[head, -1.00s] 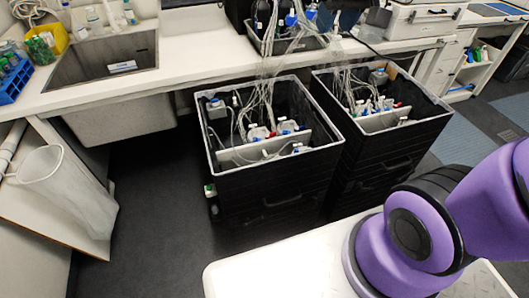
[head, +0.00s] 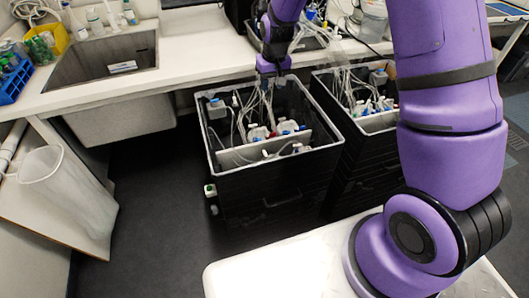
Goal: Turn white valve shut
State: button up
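My gripper (head: 273,72) hangs at the end of my purple arm, over the back rim of the left black crate (head: 275,188). It is small and partly lost among clear tubes, so its fingers do not show clearly. Inside the crate are white and blue bottle caps and fittings (head: 288,127), with a red part by them. Several thin tubes rise from them toward the bench. I cannot pick out for certain which small white part is the white valve; it may be hidden or too small.
A second black crate (head: 372,128) with similar tubed bottles stands at the right, partly hidden by my arm. The white bench (head: 190,70) with a sink (head: 105,60) runs behind. A white bin (head: 65,195) stands left. The dark floor between is clear.

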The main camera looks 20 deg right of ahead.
notch_tip(320, 180, down, 12)
jog(key=w+a+r, duration=0.1)
jog(key=w, duration=0.1)
jog(key=g, duration=0.1)
send_over(265, 152)
notch_tip(265, 152, down, 12)
notch_tip(265, 152, down, 11)
jog(key=shift+a, duration=0.1)
jog(key=shift+c, duration=0.4)
grip_shut()
